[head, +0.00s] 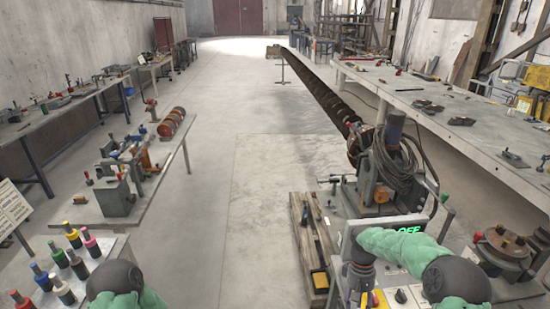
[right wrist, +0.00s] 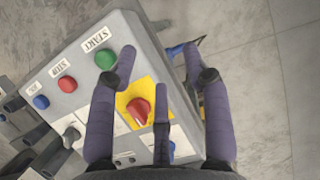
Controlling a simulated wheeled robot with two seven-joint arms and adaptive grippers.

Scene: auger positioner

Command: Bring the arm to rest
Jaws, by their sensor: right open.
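My right arm (head: 400,245), in a green sleeve, reaches in from the lower right of the head view over a control box. In the right wrist view my right gripper (right wrist: 160,62) is open, its dark purple fingers spread with nothing between them. The grey control box (right wrist: 75,42) lies under the fingers. It carries a green START button (right wrist: 105,59), a red STOP button (right wrist: 67,84), a blue button (right wrist: 41,102) and a red knob (right wrist: 139,112) on a yellow plate. Whether any finger touches the box cannot be told. Only part of my left arm (head: 115,285) shows at the bottom; its gripper is out of view.
A display (head: 408,230) reads OFF in green. Behind it stands a machine with a cable coil (head: 398,160) and a long auger (head: 325,95) beside the right workbench (head: 400,98). Colored-cap bottles (head: 75,238) stand lower left. The middle floor (head: 265,200) is clear.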

